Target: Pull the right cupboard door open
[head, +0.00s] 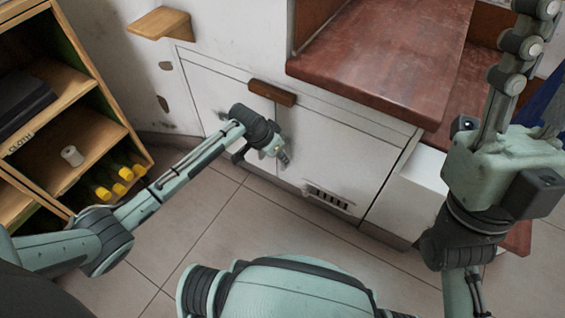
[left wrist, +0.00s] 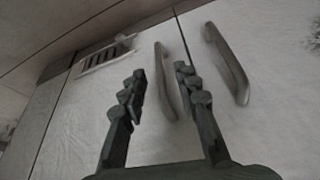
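The white right cupboard door (head: 345,155) is closed, with a dark slotted vent (head: 328,199) low on it. The left door (head: 215,92) beside it is also closed. My left gripper (head: 283,156) is in front of the right door near the seam and hides the handles in the head view. In the left wrist view it is open (left wrist: 160,88), and the right door's upright bar handle (left wrist: 165,82) shows between its fingers; contact is unclear. The left door's handle (left wrist: 228,64) is beside it. My right gripper (head: 518,42) is raised at the right, away from the doors; its opening is unclear.
A wooden shelf unit (head: 75,85) with yellow-capped bottles (head: 119,173) stands at the left. A red-brown stair tread (head: 385,50) juts out above the doors. A wooden block (head: 272,92) sits at their top edge. The tiled floor (head: 225,215) before the doors is clear.

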